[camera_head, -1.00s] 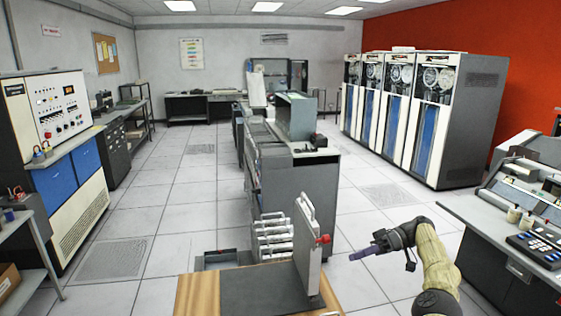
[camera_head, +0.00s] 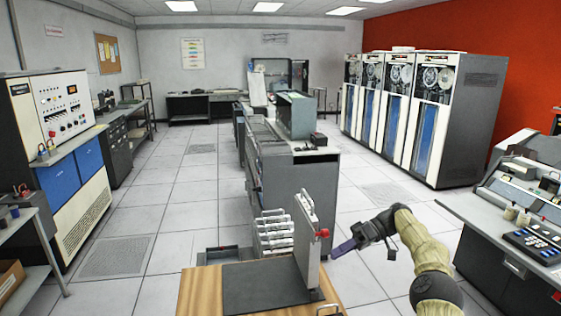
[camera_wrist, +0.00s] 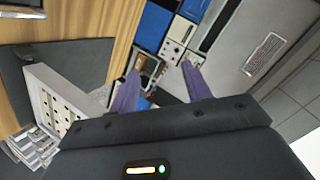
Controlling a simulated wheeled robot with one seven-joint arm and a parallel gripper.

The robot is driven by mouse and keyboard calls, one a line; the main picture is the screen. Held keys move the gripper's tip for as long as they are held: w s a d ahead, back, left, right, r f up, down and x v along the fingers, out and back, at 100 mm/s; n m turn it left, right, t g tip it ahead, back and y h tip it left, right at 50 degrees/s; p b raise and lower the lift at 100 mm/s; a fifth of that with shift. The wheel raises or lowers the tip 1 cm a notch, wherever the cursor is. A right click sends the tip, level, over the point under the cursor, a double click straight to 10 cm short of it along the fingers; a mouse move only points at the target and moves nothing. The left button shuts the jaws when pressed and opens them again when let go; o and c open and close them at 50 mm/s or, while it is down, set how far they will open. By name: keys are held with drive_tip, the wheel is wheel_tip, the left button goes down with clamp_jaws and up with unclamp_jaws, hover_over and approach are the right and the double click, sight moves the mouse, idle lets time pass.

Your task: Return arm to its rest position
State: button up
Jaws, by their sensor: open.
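My gripper (camera_head: 337,250) is at the end of my raised arm, right of the wooden table and pointing left. In the wrist view my gripper (camera_wrist: 160,88) shows two purple fingers spread apart with nothing between them. The panel stands on the dark mat (camera_head: 255,287).
The wooden table (camera_head: 195,292) is in front. A grey card machine (camera_head: 285,190) stands behind it. A console desk (camera_head: 480,212) is to the right, tape cabinets (camera_head: 460,125) are further back, and a control cabinet (camera_head: 75,180) is left. Open floor (camera_head: 375,275) lies under my arm.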

drive_tip(key=s+a+f+m+t+h, duration=0.15)
drive_tip(key=s+a+m+h, duration=0.25)
drive_tip(key=s+a+h, duration=0.5)
drive_tip(key=s+d+f+m+t+h, duration=0.1)
drive_tip(key=s+d+m+t+h, duration=0.1)
drive_tip(key=s, duration=0.9)
drive_tip(key=s+d+f+m+t+h, duration=0.1)
drive_tip(key=s+d+m, duration=0.3)
drive_tip(key=s, duration=0.8)
drive_tip(key=shift+s+d+f+t+h, duration=0.15)
drive_tip(key=shift+d+f+t+h, duration=0.25)
drive_tip(key=shift+d+f+t, duration=0.4)
drive_tip(key=shift+a+r, duration=0.1)
drive_tip(key=shift+c, duration=0.4)
